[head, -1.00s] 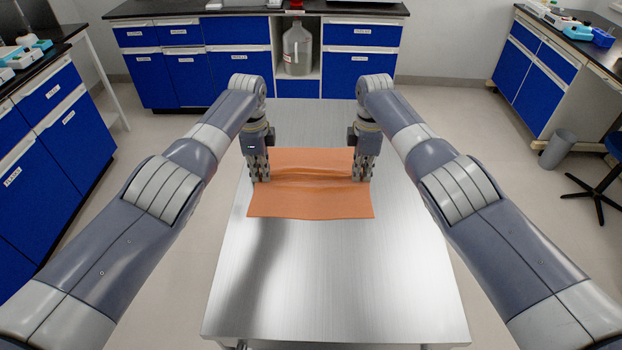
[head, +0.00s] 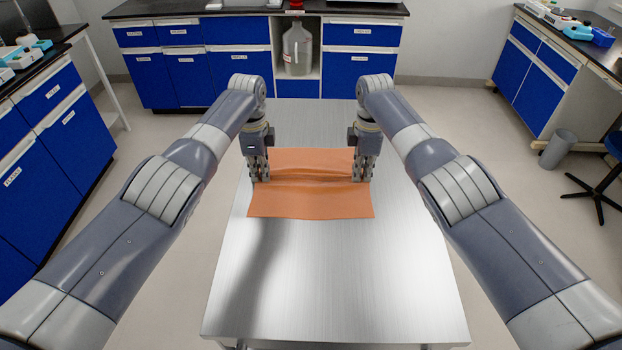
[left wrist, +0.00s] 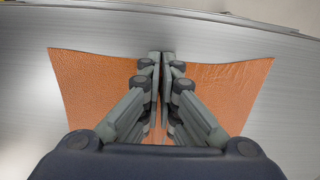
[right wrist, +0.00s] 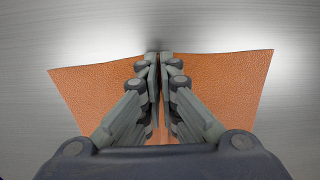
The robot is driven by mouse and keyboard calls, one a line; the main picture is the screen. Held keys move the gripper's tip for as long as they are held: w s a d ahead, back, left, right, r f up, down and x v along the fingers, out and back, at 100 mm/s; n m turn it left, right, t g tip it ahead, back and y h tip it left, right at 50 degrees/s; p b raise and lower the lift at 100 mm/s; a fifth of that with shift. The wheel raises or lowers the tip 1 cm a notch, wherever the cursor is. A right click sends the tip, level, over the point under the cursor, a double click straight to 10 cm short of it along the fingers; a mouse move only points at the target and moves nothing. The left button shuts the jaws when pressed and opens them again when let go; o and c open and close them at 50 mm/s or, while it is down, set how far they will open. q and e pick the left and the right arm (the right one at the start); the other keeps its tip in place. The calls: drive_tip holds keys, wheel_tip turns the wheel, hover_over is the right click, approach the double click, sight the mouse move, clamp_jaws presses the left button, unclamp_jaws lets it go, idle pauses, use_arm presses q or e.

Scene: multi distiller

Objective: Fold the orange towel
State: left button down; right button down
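The orange towel (head: 310,205) lies on the metal table, with a raised crease running across it between my two grippers. My left gripper (head: 261,180) is at the towel's left edge and my right gripper (head: 361,180) is at its right edge, both pointing down. In the left wrist view, the fingers (left wrist: 161,58) are close together with the towel (left wrist: 90,85) drawn in on both sides. The right wrist view shows the same, with the fingers (right wrist: 160,58) pressed together on the towel (right wrist: 230,85). The cloth between the fingertips is mostly hidden.
The metal table (head: 330,290) is clear in front of the towel and around it. Blue cabinets (head: 180,70) with a large bottle (head: 297,48) stand beyond it. More cabinets are at the left and right. A grey bin (head: 557,148) stands on the floor at the right.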

use_arm(q)
drive_tip(key=shift+r, duration=0.1)
use_arm(e)
drive_tip(key=shift+r, duration=0.1)
